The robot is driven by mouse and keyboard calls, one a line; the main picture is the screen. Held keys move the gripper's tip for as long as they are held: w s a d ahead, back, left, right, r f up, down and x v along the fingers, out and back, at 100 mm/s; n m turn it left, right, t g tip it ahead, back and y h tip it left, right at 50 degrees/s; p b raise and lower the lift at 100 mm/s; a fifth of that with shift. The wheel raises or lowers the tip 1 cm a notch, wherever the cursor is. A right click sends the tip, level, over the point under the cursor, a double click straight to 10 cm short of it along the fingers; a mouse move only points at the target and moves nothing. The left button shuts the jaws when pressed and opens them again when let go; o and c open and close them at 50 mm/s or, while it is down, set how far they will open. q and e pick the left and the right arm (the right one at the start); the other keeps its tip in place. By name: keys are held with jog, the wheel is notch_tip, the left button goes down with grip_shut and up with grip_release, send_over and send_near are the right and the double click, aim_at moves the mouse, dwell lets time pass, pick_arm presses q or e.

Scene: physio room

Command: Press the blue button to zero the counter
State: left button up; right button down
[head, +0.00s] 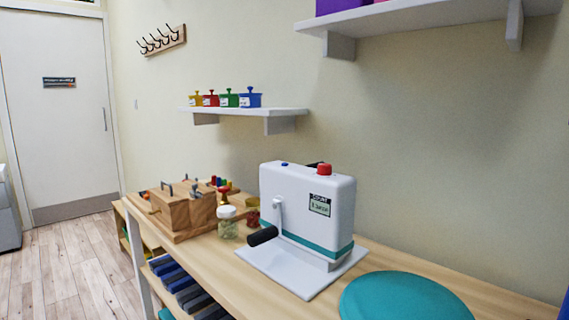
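A small blue button (284,164) sits on the top left of a white crank machine (290,205) standing on the wooden bench. A larger red button (324,169) is on the top right of the same machine. The counter (320,205) is a small display on the front face; its digits are too small to read surely. A crank with a black handle (263,236) sticks out from the front, to the left. Neither of my grippers is in view.
A round teal cushion (402,298) lies on the bench right of the machine. A jar (227,222) and a wooden block device (182,208) stand left of it. A wall shelf (245,112) holds several small coloured boxes; another shelf (420,18) hangs above right.

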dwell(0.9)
